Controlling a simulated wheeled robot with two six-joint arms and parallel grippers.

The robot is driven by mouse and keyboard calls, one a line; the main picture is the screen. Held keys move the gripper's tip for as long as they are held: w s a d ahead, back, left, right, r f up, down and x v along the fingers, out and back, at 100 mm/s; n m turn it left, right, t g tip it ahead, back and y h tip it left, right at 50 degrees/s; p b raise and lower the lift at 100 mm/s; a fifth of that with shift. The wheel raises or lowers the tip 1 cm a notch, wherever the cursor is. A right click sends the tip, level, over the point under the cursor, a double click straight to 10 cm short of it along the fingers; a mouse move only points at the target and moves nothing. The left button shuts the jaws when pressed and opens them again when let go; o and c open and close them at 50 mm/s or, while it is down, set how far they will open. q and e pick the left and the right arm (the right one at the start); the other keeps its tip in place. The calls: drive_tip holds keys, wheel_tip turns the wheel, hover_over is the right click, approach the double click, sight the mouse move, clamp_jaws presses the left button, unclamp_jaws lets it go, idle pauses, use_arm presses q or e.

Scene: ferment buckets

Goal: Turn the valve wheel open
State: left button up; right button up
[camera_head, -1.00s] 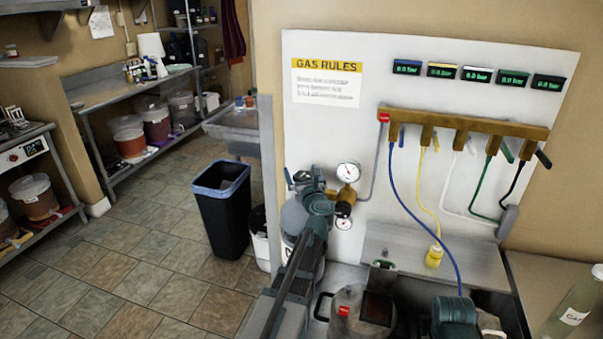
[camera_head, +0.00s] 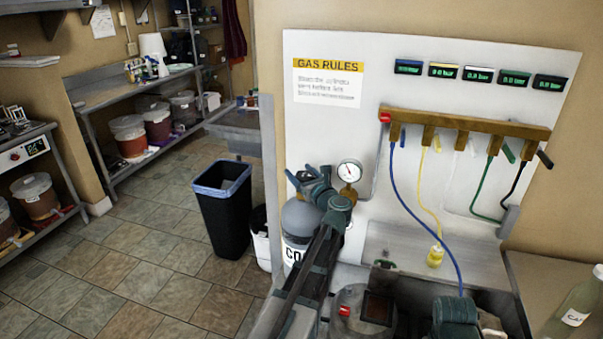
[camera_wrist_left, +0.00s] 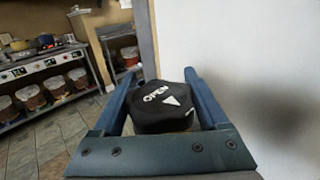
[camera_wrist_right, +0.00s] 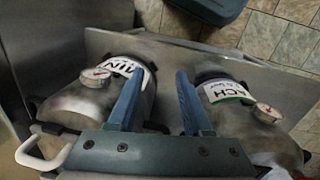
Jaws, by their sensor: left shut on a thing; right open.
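The valve wheel is a black knob marked OPEN with a white arrow (camera_wrist_left: 163,106), in the left wrist view. My left gripper's two fingers (camera_wrist_left: 163,90) stand on either side of it and are shut on it. In the head view my left gripper (camera_head: 312,183) is at the top of the grey gas cylinder (camera_head: 299,219), beside the round gauge (camera_head: 349,171). The wheel itself is hidden there by the gripper. My right gripper (camera_wrist_right: 157,82) is open and empty over two metal kegs, in the right wrist view.
The wall panel carries a brass manifold (camera_head: 465,123) with coloured hoses and several small displays. A black bin (camera_head: 223,208) stands on the floor left of the cylinder. The kegs (camera_wrist_right: 80,105) and (camera_wrist_right: 245,125) lie close around my right gripper. The tiled floor at left is clear.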

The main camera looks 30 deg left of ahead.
idle(0.3)
use_arm(q)
drive_tip(key=o, duration=1.3)
drive_tip(key=shift+c, duration=0.2)
drive_tip(key=shift+s+d, duration=0.1)
drive_tip(key=v, duration=1.3)
drive_tip(key=shift+d, duration=0.25)
drive_tip(key=shift+s+f, duration=0.1)
